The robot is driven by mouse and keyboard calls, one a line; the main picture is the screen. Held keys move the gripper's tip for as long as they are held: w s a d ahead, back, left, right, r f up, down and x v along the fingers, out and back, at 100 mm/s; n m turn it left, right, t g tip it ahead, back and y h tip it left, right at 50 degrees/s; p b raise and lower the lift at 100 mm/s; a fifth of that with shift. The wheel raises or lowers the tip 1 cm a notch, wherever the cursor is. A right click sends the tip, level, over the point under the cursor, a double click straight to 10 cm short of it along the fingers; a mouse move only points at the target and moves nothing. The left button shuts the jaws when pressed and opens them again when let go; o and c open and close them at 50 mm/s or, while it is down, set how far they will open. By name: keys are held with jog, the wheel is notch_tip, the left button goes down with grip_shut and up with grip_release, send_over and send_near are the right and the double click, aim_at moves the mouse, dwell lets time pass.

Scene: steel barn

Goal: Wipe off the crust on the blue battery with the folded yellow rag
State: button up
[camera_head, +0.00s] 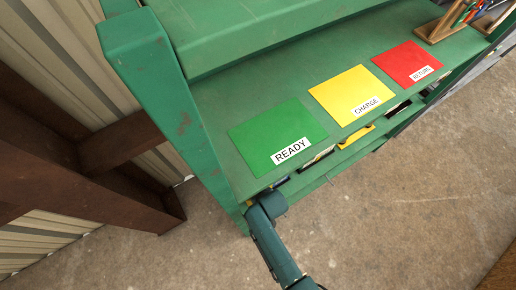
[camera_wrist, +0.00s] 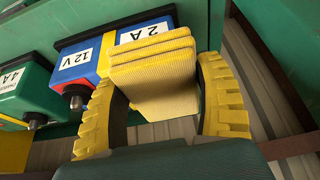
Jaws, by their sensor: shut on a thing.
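In the wrist view, my gripper (camera_wrist: 157,78) has yellow ribbed pads on either side of the folded yellow rag (camera_wrist: 155,78) and is shut on it. The rag's stacked folds are at the far end, overlapping the blue battery (camera_wrist: 68,49) in the picture. I cannot tell whether they touch. The battery has white labels reading "12V" and "2A", some red areas, and a dark terminal at its near end. No crust can be made out; the rag hides part of the battery. In the head view the gripper, rag and battery are hidden below the green bench top.
A green battery (camera_wrist: 30,88) labelled "4 A" sits left of the blue one. In the head view the green bench (camera_head: 215,95) carries READY (camera_head: 270,130), CHARGE (camera_head: 345,90) and RETURN (camera_head: 405,60) mats. A brown steel post (camera_head: 150,205) stands to the left. The concrete floor in front is clear.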

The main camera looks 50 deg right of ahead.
jog(key=shift+r+p, duration=1.75)
jog(key=shift+r, duration=0.45)
jog(key=shift+d, duration=0.1)
